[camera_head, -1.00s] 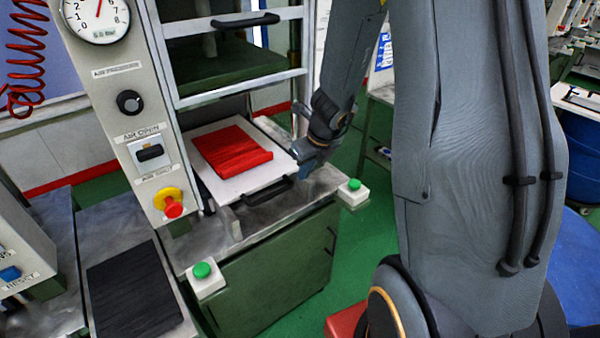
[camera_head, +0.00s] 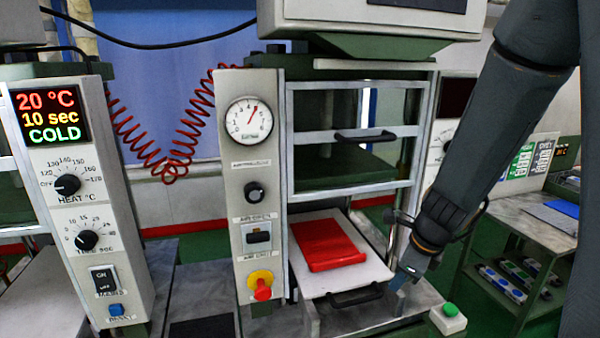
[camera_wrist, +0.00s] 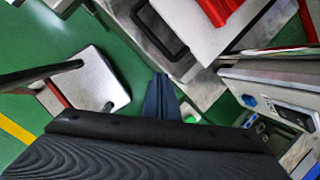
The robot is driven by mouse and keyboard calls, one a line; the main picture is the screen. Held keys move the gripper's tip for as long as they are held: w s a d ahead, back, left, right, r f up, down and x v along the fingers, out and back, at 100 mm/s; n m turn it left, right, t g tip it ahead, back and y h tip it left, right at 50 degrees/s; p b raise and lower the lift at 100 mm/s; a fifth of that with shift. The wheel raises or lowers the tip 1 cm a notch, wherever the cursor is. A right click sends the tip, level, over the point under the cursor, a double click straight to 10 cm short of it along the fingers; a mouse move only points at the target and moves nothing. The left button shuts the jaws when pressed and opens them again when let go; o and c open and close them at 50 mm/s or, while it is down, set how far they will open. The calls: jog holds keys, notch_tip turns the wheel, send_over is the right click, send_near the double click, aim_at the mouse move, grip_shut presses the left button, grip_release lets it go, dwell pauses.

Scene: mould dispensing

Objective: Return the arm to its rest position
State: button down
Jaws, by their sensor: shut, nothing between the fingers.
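My gripper (camera_head: 402,277) is at the right front corner of the press's white tray (camera_head: 375,266) in the head view, beside the black tray handle. It also shows in the wrist view (camera_wrist: 160,82), with its fingers together and nothing between them. My arm comes down from the upper right in the head view. A red slab (camera_head: 328,244) lies on the white tray. In the wrist view, part of the red slab (camera_wrist: 218,8) shows at the top.
The press's guard door with a black handle (camera_head: 364,136) stands above the tray. A control panel with a gauge (camera_head: 249,120) and a red button is left of it. A green button box (camera_head: 449,318) sits at the front right. A shelf cart (camera_head: 515,245) stands at the right.

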jog(key=s+a+f+n+g+b, duration=0.1)
jog(key=s+n, duration=0.4)
jog(key=n, duration=0.7)
jog(key=s+a+f+n+g+h+b, duration=0.1)
jog(key=s+a+n+b, duration=0.2)
jog(key=n, duration=1)
jog(key=shift+s+a, duration=0.65)
jog(key=shift+s, duration=0.55)
